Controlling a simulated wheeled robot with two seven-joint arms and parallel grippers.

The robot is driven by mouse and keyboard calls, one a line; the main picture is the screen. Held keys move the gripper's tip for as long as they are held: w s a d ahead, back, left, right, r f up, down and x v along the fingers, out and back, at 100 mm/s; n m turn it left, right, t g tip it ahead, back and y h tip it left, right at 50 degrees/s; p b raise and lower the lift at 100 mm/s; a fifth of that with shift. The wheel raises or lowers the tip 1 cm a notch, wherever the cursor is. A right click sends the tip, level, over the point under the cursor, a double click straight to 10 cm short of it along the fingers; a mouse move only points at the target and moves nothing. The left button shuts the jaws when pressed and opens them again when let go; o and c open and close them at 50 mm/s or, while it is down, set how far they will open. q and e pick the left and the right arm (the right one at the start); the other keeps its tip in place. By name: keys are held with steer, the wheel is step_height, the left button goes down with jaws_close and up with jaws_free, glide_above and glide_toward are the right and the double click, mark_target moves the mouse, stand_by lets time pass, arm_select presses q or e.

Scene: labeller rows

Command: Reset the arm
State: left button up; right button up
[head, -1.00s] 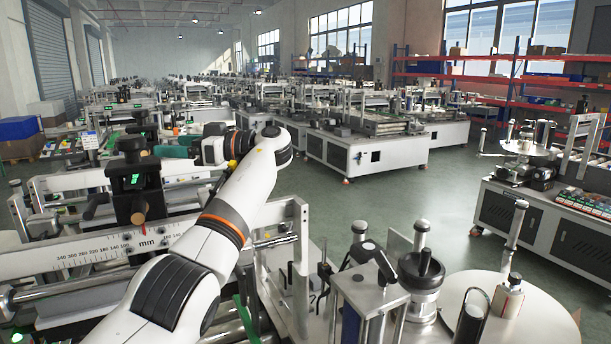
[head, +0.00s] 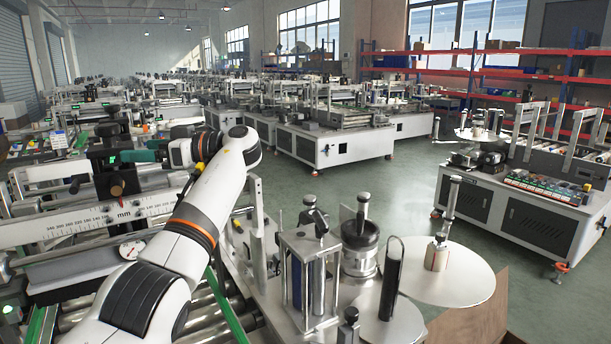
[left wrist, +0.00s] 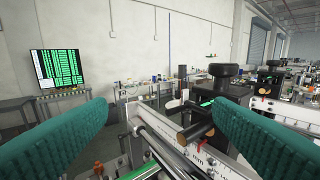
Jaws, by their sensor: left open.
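My left arm (head: 205,205) is white with black and orange bands and rises from the lower left in the head view. It bends at the elbow, and its wrist end points left over the near labelling machine. My left gripper (left wrist: 160,112) shows in the left wrist view as two teal ribbed fingers spread wide apart, with nothing held between them. In the head view only a little of its teal shows beyond the wrist. My right arm and gripper are not in view.
The near labelling machine has a millimetre scale bar (head: 95,222), a black clamp block (head: 112,172) and a white round disc (head: 450,277). Another machine (head: 535,200) stands at right. Green floor (head: 385,185) is clear between the rows. A monitor (left wrist: 58,68) shows in the left wrist view.

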arm_select(q)
steer(key=s+d+f+m+t+h, duration=0.15)
steer(key=f+m+h, duration=0.3)
steer(key=f, duration=1.35)
steer(key=s+f+m+t+h, duration=0.1)
steer(key=s+f+m+h, duration=0.3)
steer(key=f, duration=1.4)
steer(key=s+d+f+m+h, duration=0.35)
steer(key=s+f+m, duration=0.25)
steer(key=s+f, duration=0.95)
steer(key=s+d+r+m+h, duration=0.1)
steer(key=s+d+m+h, duration=0.15)
steer(key=s, duration=0.85)
steer(key=s+d+r+m+h, duration=0.15)
steer(key=s+h, duration=0.25)
steer(key=s, duration=0.7)
step_height(320, 180, down, 28)
steer(key=g+b, duration=0.2)
steer(key=s+a+f, duration=0.2)
steer(key=s+f, duration=1.5)
steer(key=shift+a+m+g+y+b, duration=0.15)
steer(key=shift+m+g+y+b, duration=0.2)
steer(key=shift+m+y+b, duration=0.1)
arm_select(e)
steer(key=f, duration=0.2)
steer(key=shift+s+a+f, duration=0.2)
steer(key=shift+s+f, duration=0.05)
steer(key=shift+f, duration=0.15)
